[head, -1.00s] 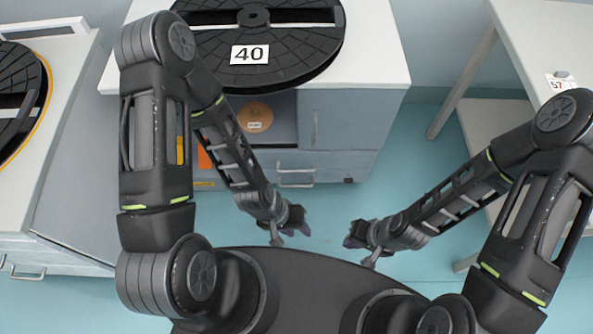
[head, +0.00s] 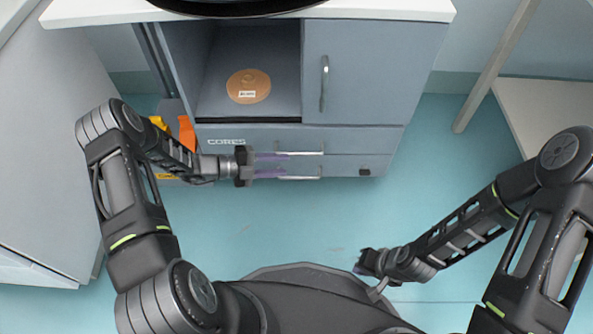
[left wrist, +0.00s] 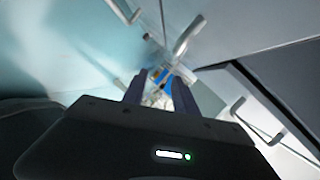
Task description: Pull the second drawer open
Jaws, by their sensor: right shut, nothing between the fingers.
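The grey cabinet has two stacked drawers low on its front in the head view. The upper drawer (head: 265,138) is lettered CORES and has a bar handle (head: 300,152). The lower drawer (head: 340,167) has its own bar handle (head: 300,177). Both look shut. My left gripper (head: 288,166) is open, its two fingers pointing right, near the left ends of the two handles; contact cannot be told. In the left wrist view its fingers (left wrist: 160,85) are apart, with a blurred blue and white patch beyond them. My right gripper (head: 361,264) is shut and empty, away from the cabinet.
Above the drawers is an open compartment with an orange-brown disc (head: 248,86). A cupboard door with an upright handle (head: 324,83) is beside it. Orange and yellow items stand at the cabinet's left side. A white table (head: 555,120) is at right. The floor before the drawers is clear.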

